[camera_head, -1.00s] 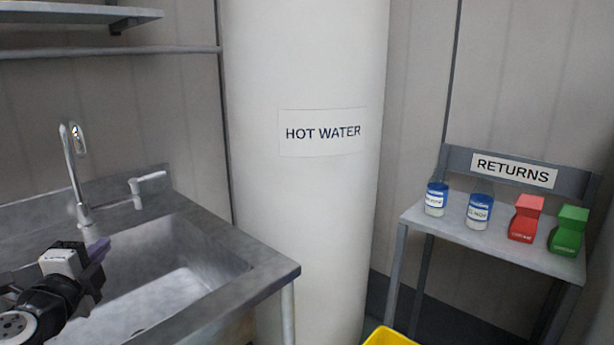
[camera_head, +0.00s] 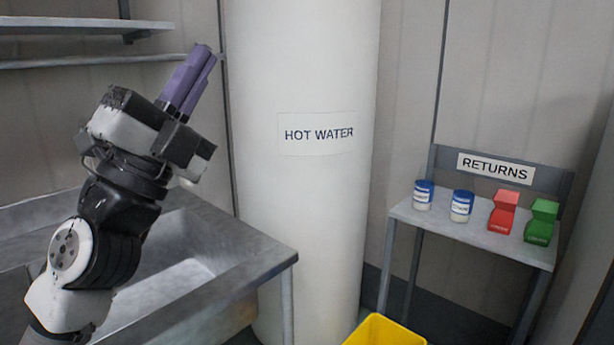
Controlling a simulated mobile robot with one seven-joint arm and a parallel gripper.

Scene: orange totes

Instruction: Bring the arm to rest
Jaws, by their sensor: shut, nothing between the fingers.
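My gripper (camera_head: 203,56) is raised in the left part of the head view, in front of the sink and the back wall. Its two purple fingers point up and slightly right, side by side, shut with nothing between them. My arm below it bends up from the lower left corner and covers the faucet and part of the sink.
A metal sink (camera_head: 225,240) fills the lower left, with a wall shelf (camera_head: 75,27) above. A white hot water tank (camera_head: 305,210) stands centre. At right, a returns table (camera_head: 470,236) holds two blue-lidded jars (camera_head: 461,206), a red package (camera_head: 503,212) and a green package (camera_head: 541,222). A yellow bin (camera_head: 383,332) is at the bottom.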

